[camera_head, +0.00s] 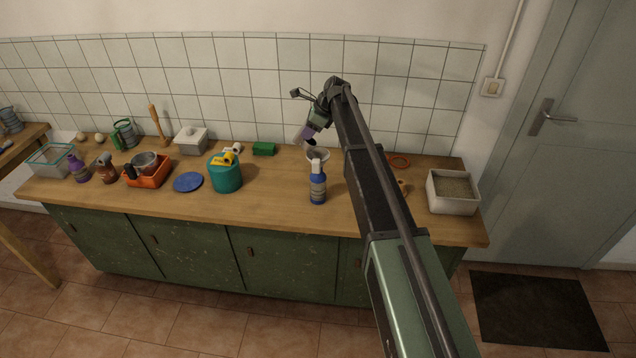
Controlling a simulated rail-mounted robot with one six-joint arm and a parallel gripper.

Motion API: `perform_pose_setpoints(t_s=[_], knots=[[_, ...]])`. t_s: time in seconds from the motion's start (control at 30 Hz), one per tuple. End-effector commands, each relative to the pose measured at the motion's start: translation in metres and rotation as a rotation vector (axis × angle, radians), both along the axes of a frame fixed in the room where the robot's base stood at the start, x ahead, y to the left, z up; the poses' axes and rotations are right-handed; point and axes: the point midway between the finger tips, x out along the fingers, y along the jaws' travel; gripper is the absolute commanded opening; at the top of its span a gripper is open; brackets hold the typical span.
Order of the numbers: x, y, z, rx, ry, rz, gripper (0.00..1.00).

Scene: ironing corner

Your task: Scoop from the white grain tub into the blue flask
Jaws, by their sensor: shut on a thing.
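The white grain tub (431,193) stands at the right end of the counter, filled with pale brown grain. A blue bottle (318,189) with a white top stands upright near the counter's front middle; it is the only blue flask-like thing I can make out. My gripper (316,125) is above the back of the counter, behind and above the blue bottle and well left of the tub. It is shut on a small purple thing (309,131) with a pale end at its left. Whether this is a scoop I cannot tell. My arm hides part of the counter between bottle and tub.
A white bowl-like piece (318,152) is just behind the blue bottle. Left are a teal canister (226,177) with a yellow-handled thing, a blue disc (188,182), an orange tray (148,178), a lidded white box (191,143) and a green block (263,149). An orange ring (400,162) lies right.

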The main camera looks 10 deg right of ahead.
Motion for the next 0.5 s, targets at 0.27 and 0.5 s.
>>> perform_pose_setpoints(t_s=[0.27,0.5], knots=[[0.0011,0.0034,-0.003,-0.066,0.019,0.0,0.25],[0.0011,0.0032,-0.0001,-0.064,0.019,0.0,0.06]])
